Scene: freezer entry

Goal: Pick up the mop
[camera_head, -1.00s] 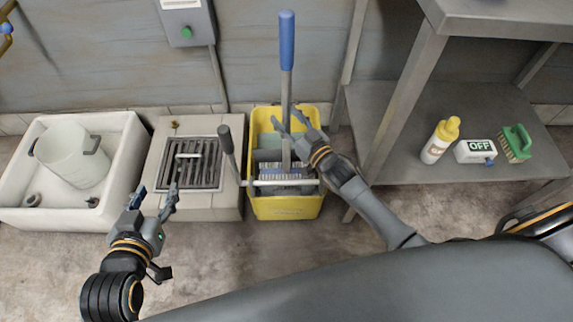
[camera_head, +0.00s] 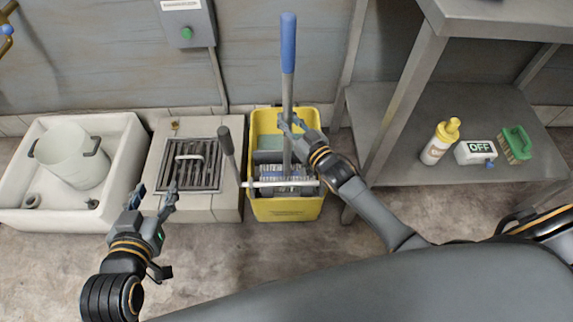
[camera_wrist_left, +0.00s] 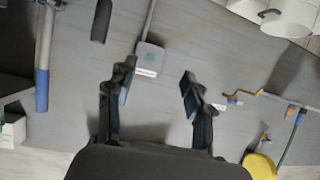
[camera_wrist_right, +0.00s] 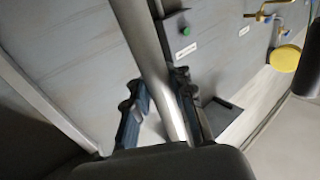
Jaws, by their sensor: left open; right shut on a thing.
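The mop (camera_head: 288,50) stands upright in the yellow bucket (camera_head: 287,208), with a blue grip at its top, a grey pole and a striped head low in the bucket. My right gripper (camera_head: 290,124) is shut on the mop's pole just above the bucket's rim. In the right wrist view the pole (camera_wrist_right: 145,45) runs between the two fingers. My left gripper (camera_head: 155,198) is open and empty in front of the floor drain, well left of the mop. The left wrist view shows its fingers apart (camera_wrist_left: 155,95) with nothing between them.
A wringer lever (camera_head: 226,140) rises at the bucket's left. Left are a drain grate (camera_head: 190,170) and a white sink (camera_head: 125,190) holding a pail (camera_head: 72,160). A metal shelf (camera_head: 390,165) at the right bears a bottle (camera_head: 440,142), an OFF box and a green brush.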

